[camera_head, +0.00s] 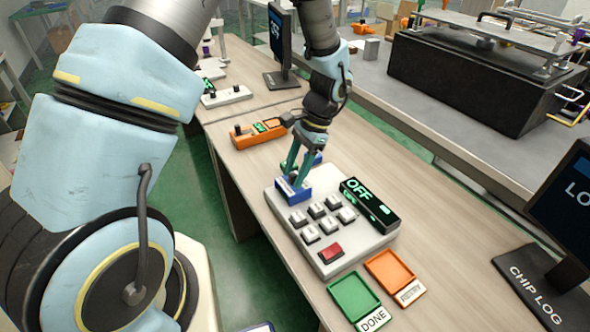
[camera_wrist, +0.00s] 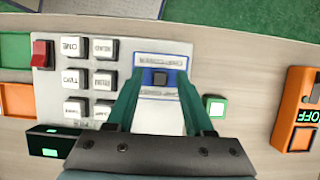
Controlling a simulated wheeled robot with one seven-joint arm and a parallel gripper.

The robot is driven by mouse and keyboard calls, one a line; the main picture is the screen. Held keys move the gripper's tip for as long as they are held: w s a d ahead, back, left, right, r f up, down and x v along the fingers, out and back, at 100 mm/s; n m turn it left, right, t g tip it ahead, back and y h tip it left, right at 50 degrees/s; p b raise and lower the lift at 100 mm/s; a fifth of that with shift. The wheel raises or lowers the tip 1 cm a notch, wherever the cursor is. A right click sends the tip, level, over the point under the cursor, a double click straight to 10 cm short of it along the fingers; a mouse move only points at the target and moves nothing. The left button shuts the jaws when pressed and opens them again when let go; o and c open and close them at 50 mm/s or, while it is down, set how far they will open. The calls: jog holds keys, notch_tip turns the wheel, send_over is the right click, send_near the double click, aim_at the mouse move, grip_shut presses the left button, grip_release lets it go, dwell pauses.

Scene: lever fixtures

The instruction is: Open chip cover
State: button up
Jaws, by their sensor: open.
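My gripper (camera_head: 296,170) points down at the far-left end of a grey keypad box (camera_head: 318,262) in the head view. Its two green fingers are open and it holds nothing. A blue block (camera_head: 293,194) lies below the fingertips, partly hidden by them. In the wrist view the fingertips (camera_wrist: 160,78) are on either side of a dark square knob (camera_wrist: 160,79) on a blue patch with printed labels, apparently the chip cover. I cannot tell whether the fingers touch it. Its lower part is partly hidden by the gripper.
A black "OFF" display (camera_head: 369,204), white keys (camera_head: 309,234) and a red key (camera_head: 330,253) are on the box. Green (camera_head: 354,297) and orange (camera_head: 388,270) trays lie nearer. An orange switch box (camera_head: 258,132) stands behind.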

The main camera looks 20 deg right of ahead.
grip_shut()
dwell(0.3)
dwell(1.1)
